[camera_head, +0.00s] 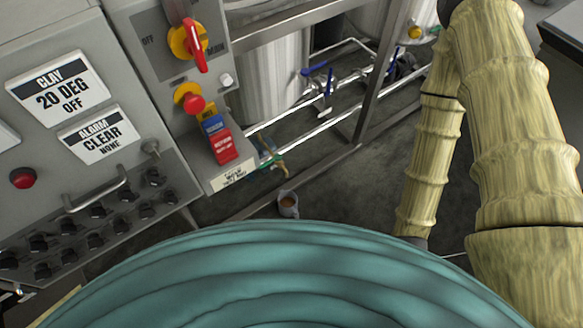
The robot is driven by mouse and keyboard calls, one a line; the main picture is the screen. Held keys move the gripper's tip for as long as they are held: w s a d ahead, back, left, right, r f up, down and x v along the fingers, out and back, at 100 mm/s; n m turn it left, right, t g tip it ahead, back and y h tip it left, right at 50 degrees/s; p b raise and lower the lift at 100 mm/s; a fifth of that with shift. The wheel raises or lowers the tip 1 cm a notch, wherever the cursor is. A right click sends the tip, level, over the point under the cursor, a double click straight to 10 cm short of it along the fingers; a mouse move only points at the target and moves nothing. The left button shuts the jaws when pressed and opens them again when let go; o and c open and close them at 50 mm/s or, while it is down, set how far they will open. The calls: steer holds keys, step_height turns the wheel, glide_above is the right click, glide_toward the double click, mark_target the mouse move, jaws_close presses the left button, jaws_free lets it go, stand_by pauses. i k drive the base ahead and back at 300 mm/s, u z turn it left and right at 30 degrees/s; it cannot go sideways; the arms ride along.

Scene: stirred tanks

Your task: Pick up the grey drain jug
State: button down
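The grey drain jug (288,211) stands on the dark floor, below the skid frame and just beyond the teal ribbed surface at the bottom of the view. It looks small and upright, with an open top and something brown inside. Its handle is not clear from here. My arm, in a pale yellow ribbed cover, bends down at the right. Its lower end passes out of sight behind the teal surface, well to the right of the jug. My gripper is not in view.
A grey control panel (132,165) with switches and a handle fills the left. Steel tanks (272,80), pipes and a blue-handled valve (318,72) stand behind the frame rail (300,184). A small tap (281,168) is above the jug. Floor (355,205) right of the jug is clear.

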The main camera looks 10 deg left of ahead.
mark_target(287, 199)
steer(key=u, duration=0.3)
steer(key=k, duration=0.65)
steer(key=u, duration=0.4)
